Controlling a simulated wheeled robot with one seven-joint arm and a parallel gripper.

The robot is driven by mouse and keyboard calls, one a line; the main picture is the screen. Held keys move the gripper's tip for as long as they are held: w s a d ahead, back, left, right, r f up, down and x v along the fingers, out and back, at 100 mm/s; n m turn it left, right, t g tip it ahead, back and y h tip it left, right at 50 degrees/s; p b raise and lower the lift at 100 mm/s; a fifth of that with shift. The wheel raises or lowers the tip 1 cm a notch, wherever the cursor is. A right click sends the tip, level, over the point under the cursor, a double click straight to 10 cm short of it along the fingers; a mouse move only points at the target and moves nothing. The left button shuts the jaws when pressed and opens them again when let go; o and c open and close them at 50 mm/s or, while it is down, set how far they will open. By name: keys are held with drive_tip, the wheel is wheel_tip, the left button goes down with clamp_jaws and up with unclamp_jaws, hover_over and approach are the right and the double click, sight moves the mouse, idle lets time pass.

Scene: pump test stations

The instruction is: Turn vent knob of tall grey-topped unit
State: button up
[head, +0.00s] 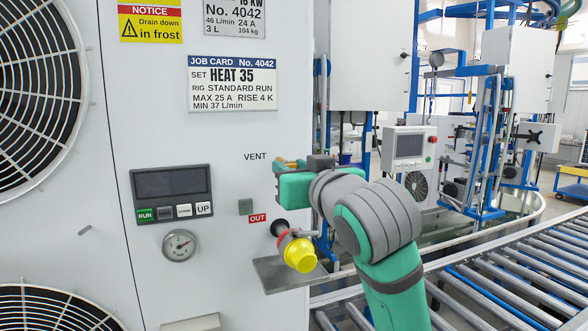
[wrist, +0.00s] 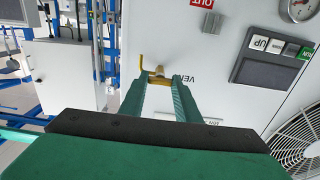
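The unit's pale front panel (head: 140,110) fills the left of the head view; its top is out of view. A brass vent fitting (wrist: 157,78) stands beside the upside-down VENT lettering in the wrist view, with a bent brass pipe at its left. In the head view only a little brass (head: 291,164) shows beside my gripper (head: 284,172), right of and below VENT. In the wrist view my gripper's two green fingers (wrist: 161,82) are apart, with their tips at the fitting and panel showing between them. Whether they touch it is unclear.
Below my gripper, a red and yellow fitting (head: 297,250) sticks out from the panel over a grey shelf (head: 285,275). A control display (head: 172,183), a gauge (head: 179,245) and a job card (head: 232,84) are left. A roller conveyor (head: 510,265) runs at the right.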

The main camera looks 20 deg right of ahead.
drive_tip(key=shift+c, duration=1)
drive_tip(key=shift+n, duration=0.3)
drive_tip(key=n, duration=0.9)
